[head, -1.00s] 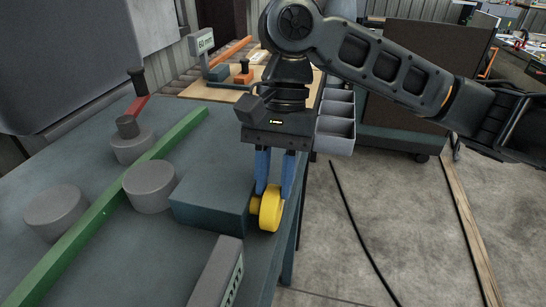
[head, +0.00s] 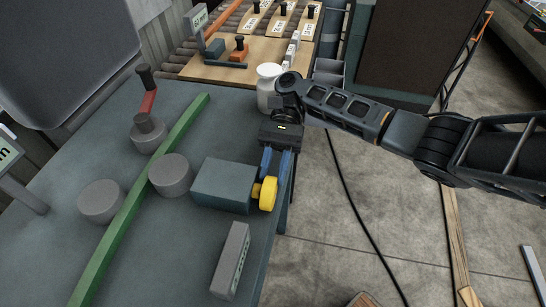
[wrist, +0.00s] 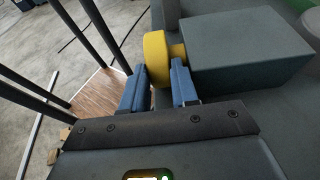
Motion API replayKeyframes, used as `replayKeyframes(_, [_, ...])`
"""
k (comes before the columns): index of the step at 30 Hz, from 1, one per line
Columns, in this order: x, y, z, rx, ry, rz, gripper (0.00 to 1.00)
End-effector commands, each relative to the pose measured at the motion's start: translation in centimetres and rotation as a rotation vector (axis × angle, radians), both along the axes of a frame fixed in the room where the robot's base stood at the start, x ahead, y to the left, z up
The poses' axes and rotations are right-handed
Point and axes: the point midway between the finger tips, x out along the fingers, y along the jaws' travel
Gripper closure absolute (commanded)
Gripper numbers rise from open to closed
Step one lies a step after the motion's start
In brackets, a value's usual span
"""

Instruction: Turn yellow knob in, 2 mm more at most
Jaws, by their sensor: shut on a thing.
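The yellow knob (head: 267,193) sticks out from the right side of a dark grey-blue block (head: 222,184) near the right edge of the bench. My gripper (head: 275,172) comes from above and behind it, its blue fingers shut on the knob's rim. In the wrist view the knob (wrist: 157,60) lies between the two fingertips (wrist: 157,85), with its shaft running into the block (wrist: 245,48). A grey box with a marked side face (head: 231,261) sits in front of the block; its marks are too small to read.
A green bar (head: 137,205) runs across the bench past grey cylinders (head: 171,175). A crank with a red arm (head: 149,103) stands at the back left. A white jar (head: 268,88) stands behind my gripper. A "60 mm" sign (head: 194,19) stands farther back.

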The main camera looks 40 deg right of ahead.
Motion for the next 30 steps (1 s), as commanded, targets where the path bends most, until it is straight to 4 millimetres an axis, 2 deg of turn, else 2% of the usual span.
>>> replayKeyframes(12, [0.2, -0.3, -1.0, 0.147, 0.110, -0.002, 1.00])
replayKeyframes(29, [0.2, -0.4, -1.2, 0.166, 0.123, -0.004, 1.00])
replayKeyframes(30, [0.2, -0.4, -1.2, 0.166, 0.123, -0.004, 0.68])
